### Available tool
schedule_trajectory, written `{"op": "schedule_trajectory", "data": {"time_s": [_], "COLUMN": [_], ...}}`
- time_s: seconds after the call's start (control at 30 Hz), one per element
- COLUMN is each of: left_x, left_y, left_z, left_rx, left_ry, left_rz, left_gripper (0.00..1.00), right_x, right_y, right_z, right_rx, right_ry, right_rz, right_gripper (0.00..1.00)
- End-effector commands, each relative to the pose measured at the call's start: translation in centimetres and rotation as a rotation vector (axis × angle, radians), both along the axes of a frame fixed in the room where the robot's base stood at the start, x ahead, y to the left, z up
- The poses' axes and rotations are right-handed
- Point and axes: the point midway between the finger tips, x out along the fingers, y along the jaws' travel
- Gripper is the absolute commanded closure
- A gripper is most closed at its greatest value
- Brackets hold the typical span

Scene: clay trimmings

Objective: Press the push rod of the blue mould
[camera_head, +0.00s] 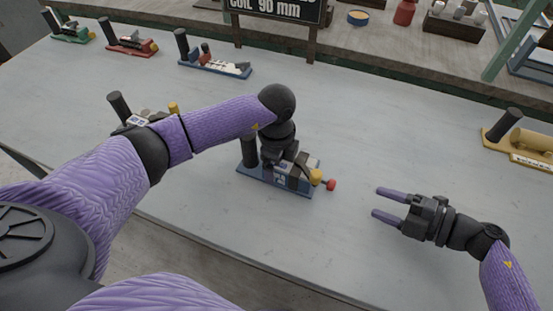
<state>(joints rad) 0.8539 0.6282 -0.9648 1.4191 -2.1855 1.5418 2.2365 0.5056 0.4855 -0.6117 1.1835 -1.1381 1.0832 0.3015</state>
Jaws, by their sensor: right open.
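A mould with a blue base (257,178) sits mid-table, with a black upright post at its left end. A yellow knob (316,176) and a small red knob (331,184) are at its right end; I cannot tell which belongs to the push rod. My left gripper (283,160) points down over the middle of this mould. Its fingers are hidden or merge with the dark parts, so its opening and any contact are unclear. My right gripper (376,201) is open and empty, right of the red knob and apart from it, with its purple fingers pointing left.
Similar moulds stand at the back: green (72,37), red (132,48) and another blue-based one (215,66). One is partly hidden behind my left arm (120,106). A yellow mould (519,142) is at right. A dark sign (275,8) stands at the back. Table right of centre is clear.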

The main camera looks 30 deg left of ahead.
Motion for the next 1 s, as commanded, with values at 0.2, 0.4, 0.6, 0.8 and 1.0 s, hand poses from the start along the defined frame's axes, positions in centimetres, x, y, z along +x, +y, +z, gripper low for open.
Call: {"op": "schedule_trajectory", "data": {"time_s": [0.2, 0.4, 0.6, 0.8, 1.0], "left_x": [0.0, 0.0, 0.0, 0.0, 0.0], "left_y": [0.0, 0.0, 0.0, 0.0, 0.0], "left_z": [0.0, 0.1, 0.1, 0.1, 0.1], "left_rx": [0.000, 0.000, 0.000, 0.000, -0.001], "left_ry": [-0.001, -0.001, -0.001, -0.001, -0.001], "left_rz": [0.001, 0.001, 0.001, 0.000, 0.000], "left_gripper": [0.91, 1.00, 1.00, 1.00, 1.00], "right_x": [0.0, 0.0, 0.2, 1.2, 2.1], "right_y": [0.0, 0.0, 0.0, -1.0, -2.8], "right_z": [0.0, 0.0, 0.5, 2.9, 4.7], "right_rx": [0.000, 0.000, -0.041, -0.270, -0.394], "right_ry": [0.000, 0.000, -0.120, -0.885, -1.519], "right_rz": [0.000, 0.000, 0.060, 0.506, 0.981], "right_gripper": [0.41, 0.60, 1.00, 1.00, 1.00]}}
